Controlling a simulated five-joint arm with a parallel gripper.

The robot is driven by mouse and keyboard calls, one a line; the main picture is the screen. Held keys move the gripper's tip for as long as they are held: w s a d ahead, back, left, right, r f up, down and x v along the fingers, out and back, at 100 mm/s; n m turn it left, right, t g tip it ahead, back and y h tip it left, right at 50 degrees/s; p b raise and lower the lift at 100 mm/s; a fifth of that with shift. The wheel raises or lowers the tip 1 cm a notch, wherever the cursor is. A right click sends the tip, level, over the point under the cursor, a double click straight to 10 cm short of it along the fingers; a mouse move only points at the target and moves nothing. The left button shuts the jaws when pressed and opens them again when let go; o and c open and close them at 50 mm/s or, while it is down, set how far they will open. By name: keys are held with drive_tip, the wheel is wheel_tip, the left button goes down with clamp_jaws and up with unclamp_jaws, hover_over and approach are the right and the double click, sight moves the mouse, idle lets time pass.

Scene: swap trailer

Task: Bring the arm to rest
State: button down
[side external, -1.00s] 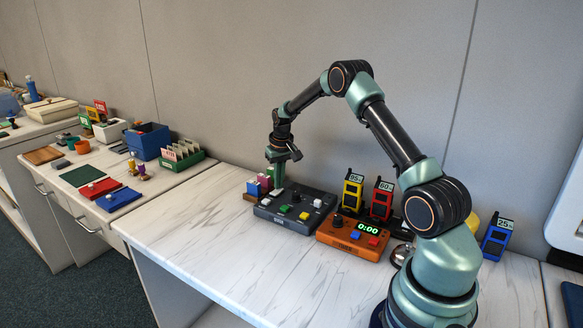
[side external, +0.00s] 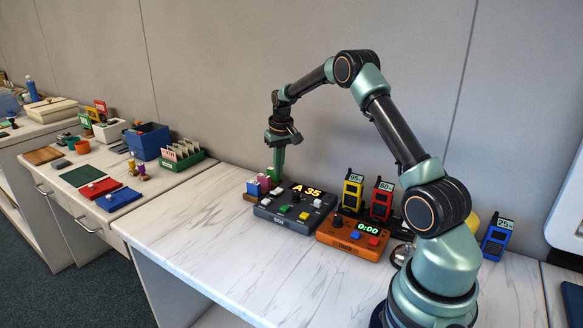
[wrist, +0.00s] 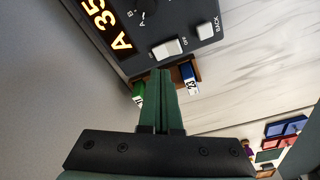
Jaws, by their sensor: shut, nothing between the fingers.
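My gripper (side external: 277,168) is shut and empty, pointing down at the back left corner of the dark grey control box (side external: 268,208). In the wrist view my gripper (wrist: 161,75) shows its two green fingers together, with the tips near the box's edge by a white switch marked OFF (wrist: 168,48). I cannot tell whether the tips touch anything. The box's display (side external: 306,190) is lit and reads "A 35". My arm is bent, reaching out to the left from its base.
An orange timer (side external: 352,238) reading 0:00 stands right of the box. Yellow (side external: 352,192), red (side external: 381,199) and blue (side external: 497,237) tagged gadgets stand behind and to the right. Small coloured blocks (side external: 259,186) sit left of the box. The front white marble counter (side external: 215,240) is clear.

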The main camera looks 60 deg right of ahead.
drive_tip(key=shift+r, duration=0.95)
drive_tip(key=s+a+r+n+t, duration=0.1)
drive_tip(key=s+a+r, duration=0.2)
drive_tip(key=a+r, duration=0.35)
drive_tip(key=s+a+r+n+t, duration=0.1)
drive_tip(key=s+a+r+n, duration=0.1)
drive_tip(key=a+r, duration=0.5)
drive_tip(key=s+a+n+t, duration=0.2)
drive_tip(key=s+a+n, duration=0.1)
drive_tip(key=s+a, duration=1)
drive_tip(key=shift+s+a+f+y, duration=0.2)
drive_tip(key=shift+s+a+y, duration=0.2)
drive_tip(key=shift+s, duration=0.55)
